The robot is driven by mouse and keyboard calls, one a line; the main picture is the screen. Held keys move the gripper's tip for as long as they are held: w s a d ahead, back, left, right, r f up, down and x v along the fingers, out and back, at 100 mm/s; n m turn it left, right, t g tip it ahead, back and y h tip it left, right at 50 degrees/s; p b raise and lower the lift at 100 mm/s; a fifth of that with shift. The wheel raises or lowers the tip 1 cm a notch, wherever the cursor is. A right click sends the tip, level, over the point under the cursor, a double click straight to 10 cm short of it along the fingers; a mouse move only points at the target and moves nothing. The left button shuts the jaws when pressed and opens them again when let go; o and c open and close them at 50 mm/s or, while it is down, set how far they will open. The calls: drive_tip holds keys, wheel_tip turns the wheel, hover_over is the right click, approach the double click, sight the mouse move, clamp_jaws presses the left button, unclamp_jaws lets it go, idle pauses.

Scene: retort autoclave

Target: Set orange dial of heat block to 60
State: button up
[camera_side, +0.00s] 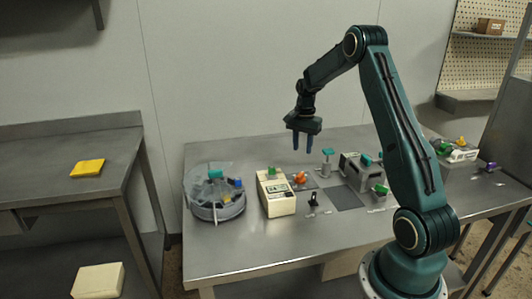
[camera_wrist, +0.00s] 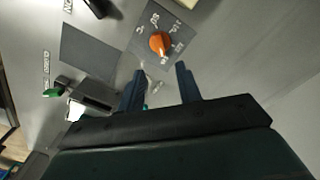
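The orange dial (camera_side: 300,177) sits on a grey plate on the steel table, to the right of a cream-coloured device. In the wrist view the orange dial (camera_wrist: 160,43) is on a grey plate (camera_wrist: 141,51) with pale markings around it, too small to read surely. My gripper (camera_side: 302,150) is above the table, higher than the dial, pointing down. In the wrist view my gripper (camera_wrist: 160,85) shows two blue fingers spread apart with nothing between them. The dial lies beyond the fingertips and is not touched.
The cream device (camera_side: 277,199) with a green knob stands left of the dial. A round clear-walled device (camera_side: 215,200) is further left. A teal-topped post (camera_side: 327,160), a black lever (camera_side: 313,200) and a grey box (camera_side: 358,172) stand nearby. A flat dark plate (camera_side: 344,197) lies in front.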

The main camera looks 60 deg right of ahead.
sight(300, 174)
wheel_tip(300, 174, down, 11)
idle(0.5)
clamp_jaws()
